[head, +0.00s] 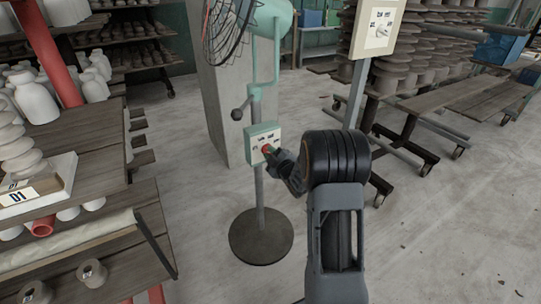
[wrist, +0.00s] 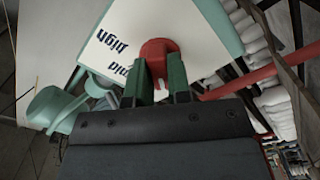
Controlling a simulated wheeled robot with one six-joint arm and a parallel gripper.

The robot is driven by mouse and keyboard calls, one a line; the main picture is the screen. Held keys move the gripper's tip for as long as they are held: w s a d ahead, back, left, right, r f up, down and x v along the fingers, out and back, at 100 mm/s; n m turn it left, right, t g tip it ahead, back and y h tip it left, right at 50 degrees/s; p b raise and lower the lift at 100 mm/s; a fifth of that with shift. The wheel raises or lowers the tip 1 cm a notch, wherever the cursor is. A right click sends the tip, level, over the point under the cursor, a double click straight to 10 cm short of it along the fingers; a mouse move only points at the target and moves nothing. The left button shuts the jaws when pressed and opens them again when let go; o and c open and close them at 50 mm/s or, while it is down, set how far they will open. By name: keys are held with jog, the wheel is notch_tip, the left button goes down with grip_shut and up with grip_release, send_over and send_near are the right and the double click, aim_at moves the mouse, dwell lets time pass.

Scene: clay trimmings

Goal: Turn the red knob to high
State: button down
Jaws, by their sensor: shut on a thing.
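The red knob (head: 267,149) sits on the front of a pale green control box on the fan's stand. In the wrist view the knob (wrist: 158,47) shows between my gripper's two green fingers. My gripper (head: 275,155) is shut on the knob, reaching it from the right; in the wrist view its fingers (wrist: 161,78) press on either side of it. The box face (wrist: 110,62) shows the printed words "high" and "mid", upside down, left of the knob. The fingers hide part of the dial, and I cannot tell which mark the knob points to.
The fan's round base (head: 261,237) stands on the bare concrete floor. A shelf with white pots (head: 33,97) is at the left. A second panel (head: 379,27) on a post stands at the upper right, with loaded carts behind.

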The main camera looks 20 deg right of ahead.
jog(key=m+p, duration=0.4)
jog(key=m, duration=2)
jog(key=shift+m+p, duration=0.3)
jog(key=shift+m, duration=0.1)
jog(key=c, duration=1.1)
grip_release()
jog(key=shift+o, duration=0.2)
jog(key=shift+s, duration=0.15)
jog(key=s+d+p, duration=0.1)
jog(key=s+p, duration=0.1)
jog(key=s, duration=1.1)
jog(key=shift+s+d, duration=0.25)
